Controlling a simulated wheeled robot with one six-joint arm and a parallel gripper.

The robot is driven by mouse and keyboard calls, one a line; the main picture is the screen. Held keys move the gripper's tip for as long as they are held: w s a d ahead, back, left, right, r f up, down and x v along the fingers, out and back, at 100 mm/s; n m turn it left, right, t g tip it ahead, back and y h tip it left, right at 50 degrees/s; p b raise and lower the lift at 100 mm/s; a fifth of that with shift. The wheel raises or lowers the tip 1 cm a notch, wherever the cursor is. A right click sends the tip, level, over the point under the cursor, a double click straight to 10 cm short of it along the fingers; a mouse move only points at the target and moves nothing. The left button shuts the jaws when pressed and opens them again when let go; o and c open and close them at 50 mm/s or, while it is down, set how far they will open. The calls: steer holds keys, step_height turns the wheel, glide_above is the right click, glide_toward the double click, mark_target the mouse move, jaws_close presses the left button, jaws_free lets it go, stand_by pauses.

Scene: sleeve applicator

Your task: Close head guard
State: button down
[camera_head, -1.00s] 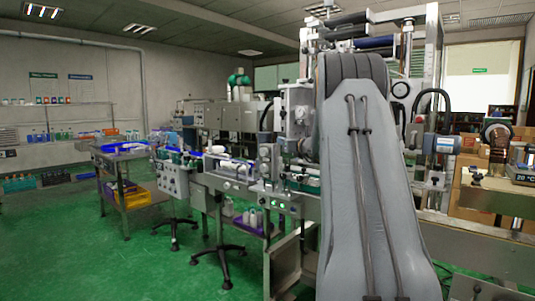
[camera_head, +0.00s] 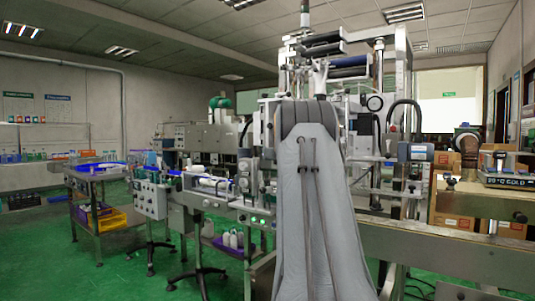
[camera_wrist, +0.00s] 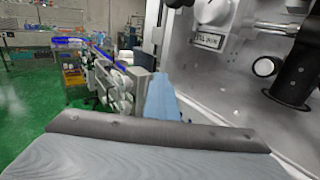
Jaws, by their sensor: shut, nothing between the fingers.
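The sleeve applicator (camera_head: 373,100) stands behind my raised grey arm, with rollers at its top and a round dial in its upper part. My arm covers much of its middle. I cannot clearly make out the head guard or tell whether it is open or closed. In the wrist view, a metal plate of the machine (camera_wrist: 235,75) fills the right side close by, with a round knob, a small label and a black cylindrical handle (camera_wrist: 294,80). My gripper's fingers do not show clearly in either view. I see no contact with a guard.
A conveyor line (camera_head: 200,185) with bottles runs to the left of the machine. A side table with a yellow tray (camera_head: 108,219) stands farther left. Green floor (camera_head: 40,250) is open at the left.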

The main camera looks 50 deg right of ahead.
steer(key=shift+d+r, duration=0.15)
steer(key=shift+r, duration=0.05)
steer(key=s+a+b, duration=0.2)
steer(key=a+b, duration=0.7)
steer(key=a, duration=0.5)
steer(key=shift+f, duration=0.2)
steer(key=shift+w+a, duration=0.1)
